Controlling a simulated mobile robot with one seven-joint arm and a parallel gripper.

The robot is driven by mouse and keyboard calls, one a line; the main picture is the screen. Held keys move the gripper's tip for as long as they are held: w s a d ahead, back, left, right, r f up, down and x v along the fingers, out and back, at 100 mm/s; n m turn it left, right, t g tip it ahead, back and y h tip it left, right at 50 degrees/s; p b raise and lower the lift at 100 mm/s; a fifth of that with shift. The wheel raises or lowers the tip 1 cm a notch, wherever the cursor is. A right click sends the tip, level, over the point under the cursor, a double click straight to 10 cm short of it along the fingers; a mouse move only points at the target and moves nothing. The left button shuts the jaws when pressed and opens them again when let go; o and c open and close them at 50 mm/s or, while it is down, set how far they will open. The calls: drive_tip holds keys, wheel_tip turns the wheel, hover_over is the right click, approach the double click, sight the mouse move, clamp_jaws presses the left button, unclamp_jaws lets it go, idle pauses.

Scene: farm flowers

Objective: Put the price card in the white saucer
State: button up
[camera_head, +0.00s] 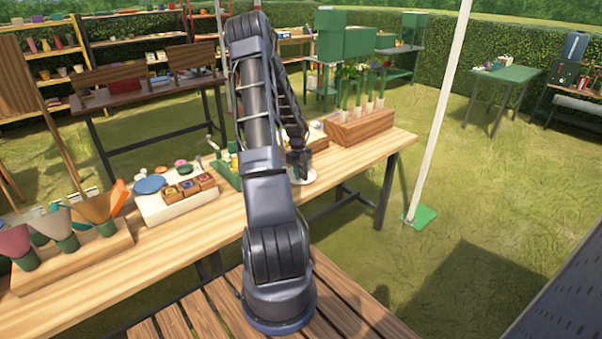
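My gripper (298,168) points down at the far side of the wooden table (245,213), low over the white saucer (307,180). The saucer lies on the table top, and the gripper hides part of it. I cannot tell whether the gripper touches the saucer. The fingertips are too small and dark to show whether they are open or shut. I cannot make out the price card; it may be hidden by my arm or too small to see.
A wooden block with tall green stems (360,125) stands right of the saucer. A white box with small wooden trays (175,205) and a blue disc (149,184) is to the left. Wrapped cones in a wooden stand (75,255) are at the far left. A white pole (440,110) rises beyond the table.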

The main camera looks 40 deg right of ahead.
drive_tip(key=r, duration=0.4)
drive_tip(key=w+r, duration=0.1)
drive_tip(key=r, duration=0.6)
drive_tip(key=shift+w+r, duration=0.4)
drive_tip(key=shift+a+r, duration=0.15)
drive_tip(key=shift+r, duration=0.1)
drive_tip(key=s+a+r+n+t, duration=0.2)
drive_tip(key=a+r+n, duration=0.75)
drive_tip(key=a, duration=0.45)
drive_tip(key=s+a+r+n+t, duration=0.1)
drive_tip(key=s+a+r+n, duration=0.1)
drive_tip(key=a+r+n, duration=0.8)
drive_tip(key=s+a+r+n+t, duration=0.1)
drive_tip(key=s+a+r+n, duration=0.2)
drive_tip(key=s+a+n, duration=0.5)
drive_tip(key=s+a+r+n+t, duration=0.2)
drive_tip(key=s+a+r+n, duration=0.2)
drive_tip(key=s+a+n, duration=0.4)
drive_tip(key=s+a, duration=0.2)
drive_tip(key=a, duration=0.2)
drive_tip(key=shift+s+a, duration=0.3)
drive_tip(key=shift+a, duration=0.1)
drive_tip(key=shift+n, duration=0.25)
